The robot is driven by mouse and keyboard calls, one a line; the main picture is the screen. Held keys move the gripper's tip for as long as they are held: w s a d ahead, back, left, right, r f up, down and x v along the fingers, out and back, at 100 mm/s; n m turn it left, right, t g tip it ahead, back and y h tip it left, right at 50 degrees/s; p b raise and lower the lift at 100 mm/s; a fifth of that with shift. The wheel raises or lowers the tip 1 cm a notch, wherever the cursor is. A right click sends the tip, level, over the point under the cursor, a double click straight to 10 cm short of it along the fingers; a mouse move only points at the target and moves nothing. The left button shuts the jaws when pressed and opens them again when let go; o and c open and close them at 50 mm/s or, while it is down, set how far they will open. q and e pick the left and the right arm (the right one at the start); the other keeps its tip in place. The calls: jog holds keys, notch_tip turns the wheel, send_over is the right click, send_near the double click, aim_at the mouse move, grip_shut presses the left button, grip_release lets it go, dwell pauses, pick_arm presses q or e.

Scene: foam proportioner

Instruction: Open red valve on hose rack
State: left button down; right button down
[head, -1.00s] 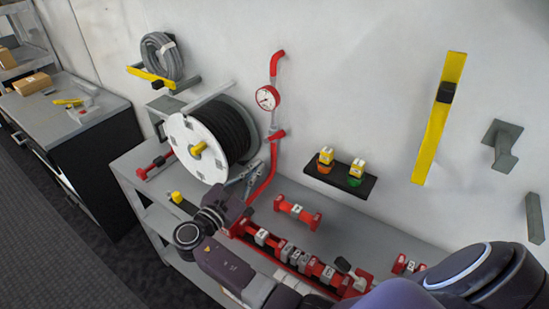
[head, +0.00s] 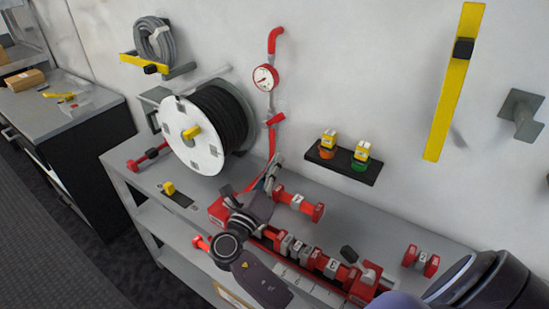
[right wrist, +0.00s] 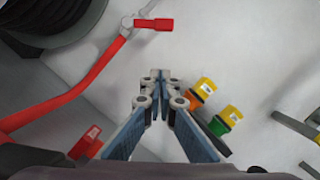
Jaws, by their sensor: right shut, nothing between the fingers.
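The red valve handle (head: 275,119) sits on the red pipe (head: 272,147) on the wall, just below the round pressure gauge (head: 265,78). In the right wrist view the red handle (right wrist: 153,24) lies crosswise at the top, with the red pipe (right wrist: 75,92) running down to the left. My right gripper (head: 274,166) is below the handle, near the lower pipe, and apart from the handle. In the right wrist view its fingertips (right wrist: 160,75) are together and empty, pointing toward the wall. My left gripper is not in view.
A hose reel (head: 192,139) stands left of the pipe. A black shelf (head: 343,166) with orange and green yellow-capped items is to the right. Red fittings (head: 298,203) lie on the grey bench below. The wall between pipe and yellow bar (head: 450,100) is mostly clear.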

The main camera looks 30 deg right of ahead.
aim_at(273, 121)
jog(key=w+d+r+p, duration=0.3)
jog(key=w+d+r, duration=0.1)
jog(key=w+d, duration=0.1)
jog(key=shift+w+d+r, duration=0.15)
jog(key=shift+w+r, duration=0.05)
jog(key=shift+w, duration=0.45)
jog(key=shift+w, duration=0.1)
